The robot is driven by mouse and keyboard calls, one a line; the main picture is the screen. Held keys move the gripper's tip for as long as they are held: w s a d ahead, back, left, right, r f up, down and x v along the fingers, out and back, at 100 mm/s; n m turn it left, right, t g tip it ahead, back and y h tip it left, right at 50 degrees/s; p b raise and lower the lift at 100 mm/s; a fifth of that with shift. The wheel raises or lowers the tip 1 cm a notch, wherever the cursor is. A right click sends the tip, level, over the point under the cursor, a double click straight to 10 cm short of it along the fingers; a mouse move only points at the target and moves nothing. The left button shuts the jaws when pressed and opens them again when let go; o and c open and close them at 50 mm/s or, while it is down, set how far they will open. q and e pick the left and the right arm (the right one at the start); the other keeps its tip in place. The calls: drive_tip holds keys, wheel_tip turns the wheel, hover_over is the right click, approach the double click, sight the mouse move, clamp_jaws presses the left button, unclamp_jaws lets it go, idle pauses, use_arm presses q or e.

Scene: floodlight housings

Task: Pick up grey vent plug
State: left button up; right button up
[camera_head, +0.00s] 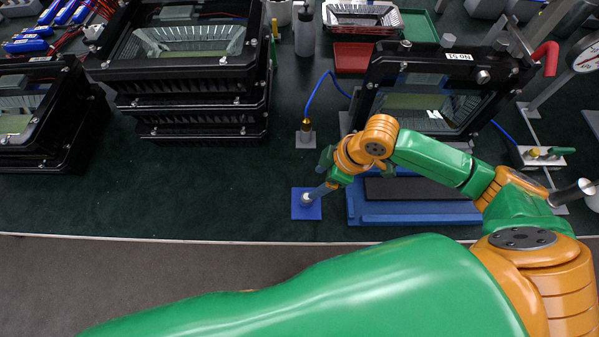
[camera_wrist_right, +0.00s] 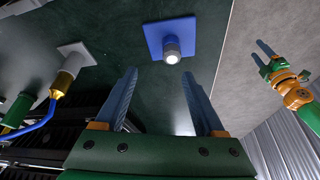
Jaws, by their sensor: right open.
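The grey vent plug (camera_head: 307,198) stands on a small blue square plate (camera_head: 297,213) near the front edge of the table. In the right wrist view the plug (camera_wrist_right: 172,56) shows as a short round cylinder with a bright end, on its blue plate (camera_wrist_right: 154,33). My right gripper (camera_head: 323,188) is at the plug in the head view, its fingers partly hidden by the wrist. In the wrist view my right gripper (camera_wrist_right: 160,74) is open and empty, with the plug beyond the fingertips. My left gripper (camera_wrist_right: 263,58) shows small in the wrist view; its opening is unclear.
A brass-ended fitting with a blue cable (camera_head: 306,127) stands behind the plug on a grey plate. A blue fixture (camera_head: 410,213) is at right, with a black floodlight housing (camera_head: 430,85) behind it. Stacked housings (camera_head: 190,85) stand at left. The table left of the plug is clear.

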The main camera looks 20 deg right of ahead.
sight(308, 199)
drive_tip(key=f, duration=0.1)
drive_tip(key=s+a+f, duration=0.1)
drive_tip(key=s+f, duration=0.1)
drive_tip(key=shift+a+f+p, duration=0.1)
drive_tip(key=shift+a+p, duration=0.2)
drive_tip(key=shift+x, duration=1.25)
drive_tip(key=shift+w+f, duration=0.3)
drive_tip(key=shift+w, duration=0.1)
drive_tip(key=shift+s+r, duration=0.15)
drive_tip(key=shift+s, duration=0.05)
clamp_jaws()
use_arm(q)
drive_tip(key=shift+s+r, duration=0.25)
drive_tip(key=shift+s, duration=0.65)
use_arm(e)
drive_tip(key=shift+w, duration=0.1)
